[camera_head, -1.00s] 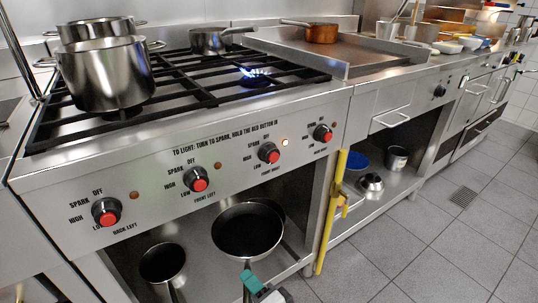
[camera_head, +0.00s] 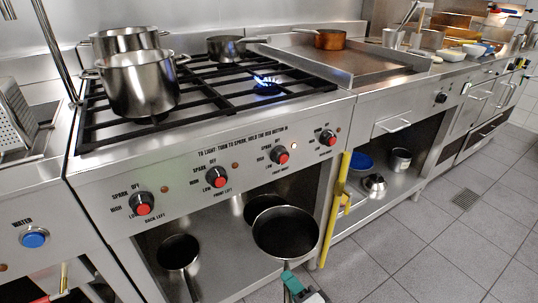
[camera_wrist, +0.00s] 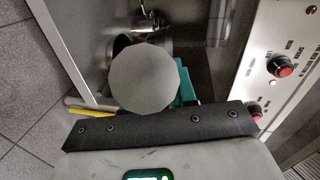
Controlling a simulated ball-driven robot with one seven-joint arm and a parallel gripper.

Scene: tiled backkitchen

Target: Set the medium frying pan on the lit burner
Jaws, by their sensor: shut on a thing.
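A dark frying pan (camera_head: 286,232) with a steel rim is in front of the lower shelf opening, below the hob, roughly level. My gripper (camera_head: 290,279) is shut on its handle, with teal fingers. In the wrist view a pale grey disc (camera_wrist: 143,77), which may be the handle's end, hides most of the grip, and a teal finger (camera_wrist: 186,88) shows beside it. The lit burner (camera_head: 266,82) shows a blue flame at the right of the hob; its grate spot is bare. Another dark pan (camera_head: 259,207) is partly hidden behind the held one.
A small pan (camera_head: 178,252) sits on the lower shelf. Steel pots (camera_head: 140,85) stand at the hob's left, a saucepan (camera_head: 227,47) at the back. A copper pan (camera_head: 330,39) is on the griddle. A yellow-handled thing (camera_head: 335,210) stands upright right of the opening. Floor at right is clear.

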